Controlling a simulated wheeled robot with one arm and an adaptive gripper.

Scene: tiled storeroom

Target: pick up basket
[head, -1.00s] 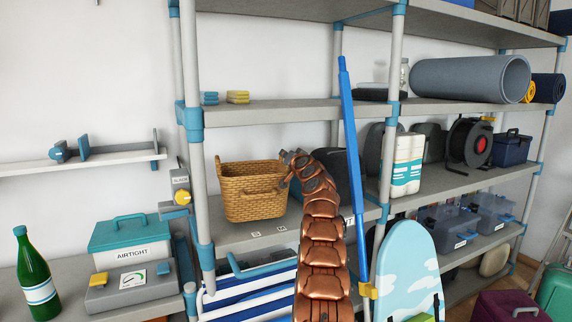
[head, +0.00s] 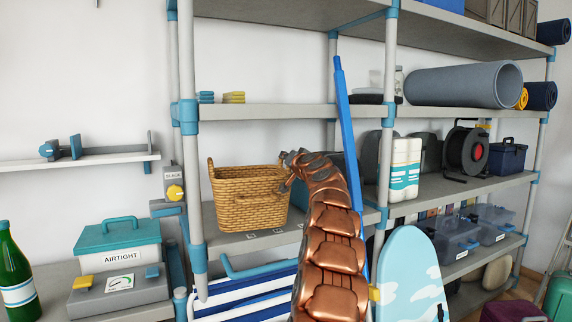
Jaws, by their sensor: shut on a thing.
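The woven tan basket (head: 247,207) stands upright on the middle shelf of the rack, near the left post. My gripper (head: 286,170) is at the basket's right side, at the height of its rim. It is shut on the basket's right edge; the fingertips are small and partly hidden behind the wrist. My copper arm rises from the bottom of the picture and bends left to the basket. The inside of the basket is mostly hidden.
The left rack post (head: 193,130) is close to the basket's left side. A blue pole (head: 346,130) leans just right of my arm. The shelf above (head: 270,111) holds small yellow and blue items. Striped blue-white fabric (head: 240,300) is below.

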